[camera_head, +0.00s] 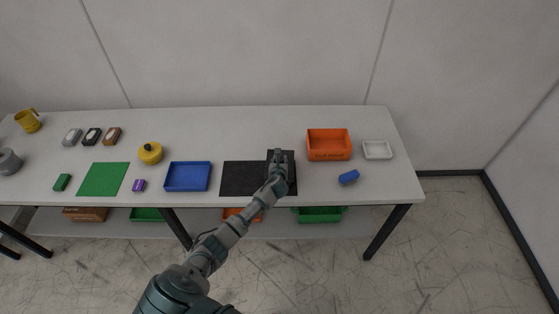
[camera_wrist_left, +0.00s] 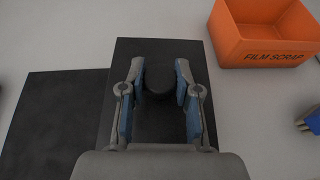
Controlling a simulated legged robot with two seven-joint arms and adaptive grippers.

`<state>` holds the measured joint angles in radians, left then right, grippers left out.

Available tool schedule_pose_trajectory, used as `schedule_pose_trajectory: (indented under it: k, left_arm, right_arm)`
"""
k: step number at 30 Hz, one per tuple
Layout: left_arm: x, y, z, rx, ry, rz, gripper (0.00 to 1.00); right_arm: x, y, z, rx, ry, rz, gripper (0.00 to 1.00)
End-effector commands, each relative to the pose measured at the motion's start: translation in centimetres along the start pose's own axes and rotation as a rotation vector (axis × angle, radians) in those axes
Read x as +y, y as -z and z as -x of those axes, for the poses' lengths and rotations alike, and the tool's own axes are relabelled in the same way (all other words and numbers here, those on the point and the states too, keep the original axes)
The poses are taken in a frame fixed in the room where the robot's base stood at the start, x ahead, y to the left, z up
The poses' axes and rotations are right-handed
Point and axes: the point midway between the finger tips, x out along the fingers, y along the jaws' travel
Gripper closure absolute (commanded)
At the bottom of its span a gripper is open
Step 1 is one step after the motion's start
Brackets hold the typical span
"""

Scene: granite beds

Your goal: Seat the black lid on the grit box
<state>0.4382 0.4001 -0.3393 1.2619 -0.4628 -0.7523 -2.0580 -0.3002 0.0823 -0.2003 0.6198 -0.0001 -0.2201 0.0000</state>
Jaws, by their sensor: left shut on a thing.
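The black lid (camera_wrist_left: 155,52) is a flat dark rectangle with a round black knob (camera_wrist_left: 158,82) in its middle. My left gripper (camera_wrist_left: 160,80) has a finger on each side of the knob and is shut on it. In the head view the lid (camera_head: 290,164) shows around my left gripper (camera_head: 278,156), overlapping the right end of a black mat. Whether the lid touches the table or hangs above it I cannot tell. No box is marked as grit; an open orange box (camera_head: 328,154) to the right reads "FILM SCRAP" in the wrist view (camera_wrist_left: 270,55). My right gripper is not in view.
The black mat (camera_head: 240,178) lies left of the lid, with a blue tray (camera_head: 187,177) beyond it. A blue brush-like block (camera_head: 348,177) and a white tray (camera_head: 377,150) are at the right. The table behind the lid is clear.

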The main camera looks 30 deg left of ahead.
Motion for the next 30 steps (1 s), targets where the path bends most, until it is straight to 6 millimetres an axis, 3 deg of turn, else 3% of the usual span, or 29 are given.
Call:
schedule_pose_trajectory:
  k: [10,11,14,25,30]
  left_arm:
    - [0.1,0.5,-0.3,0.0,0.001,0.001,1.0]
    - [0.0,0.5,-0.2,0.0,0.001,0.001,0.61]
    - [0.0,0.5,-0.2,0.0,0.001,0.001,0.39]
    - [0.1,0.6,0.1,0.001,0.0,0.0,0.39]
    - [0.1,0.6,2.2,0.0,0.003,0.0,0.39]
  right_arm:
    - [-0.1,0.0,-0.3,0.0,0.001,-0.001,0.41]
    - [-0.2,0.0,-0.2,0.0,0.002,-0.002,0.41]
    - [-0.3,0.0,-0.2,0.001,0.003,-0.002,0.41]
    - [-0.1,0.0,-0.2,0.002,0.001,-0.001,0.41]
    - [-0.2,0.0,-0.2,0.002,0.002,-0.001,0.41]
